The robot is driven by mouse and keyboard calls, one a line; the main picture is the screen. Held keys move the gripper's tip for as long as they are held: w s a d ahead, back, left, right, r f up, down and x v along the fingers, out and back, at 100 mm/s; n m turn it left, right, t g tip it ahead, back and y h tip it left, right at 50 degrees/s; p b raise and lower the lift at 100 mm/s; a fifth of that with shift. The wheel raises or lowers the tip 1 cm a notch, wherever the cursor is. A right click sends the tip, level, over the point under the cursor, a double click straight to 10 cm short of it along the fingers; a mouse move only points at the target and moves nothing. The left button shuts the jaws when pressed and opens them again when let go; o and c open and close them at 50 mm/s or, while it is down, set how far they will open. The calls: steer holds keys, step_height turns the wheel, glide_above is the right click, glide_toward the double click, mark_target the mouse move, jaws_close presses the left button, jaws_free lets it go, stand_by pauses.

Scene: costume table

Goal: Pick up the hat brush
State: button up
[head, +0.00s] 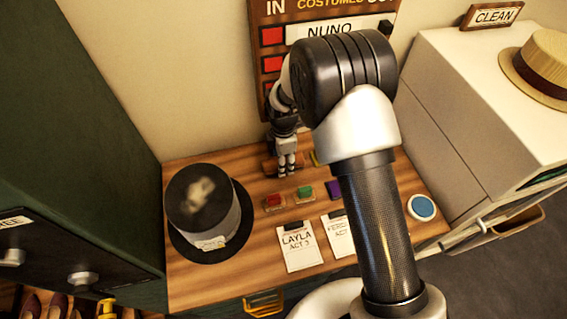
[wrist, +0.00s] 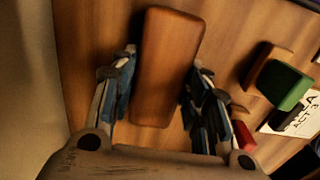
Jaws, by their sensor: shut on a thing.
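The hat brush (wrist: 167,65) is a brown, rounded wooden block between my fingers in the wrist view. In the head view only a small brown part of it (head: 270,166) shows beside my gripper (head: 286,168), at the back of the wooden table near the wall. In the wrist view my gripper (wrist: 164,72) is shut on the brush, with one blue-padded finger on each side. The brush's underside is hidden, and I cannot tell whether it touches the table.
A grey top hat (head: 204,210) with a pale dusty patch stands left on the table (head: 215,285). Red (head: 274,202), green (head: 304,192) and purple (head: 333,189) blocks lie near two cards. A blue disc (head: 423,207) lies right. Cabinets flank the table.

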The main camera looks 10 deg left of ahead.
steer(key=shift+r, duration=0.1)
steer(key=shift+c, duration=0.3)
step_height(320, 180, up, 20)
steer(key=p, duration=0.4)
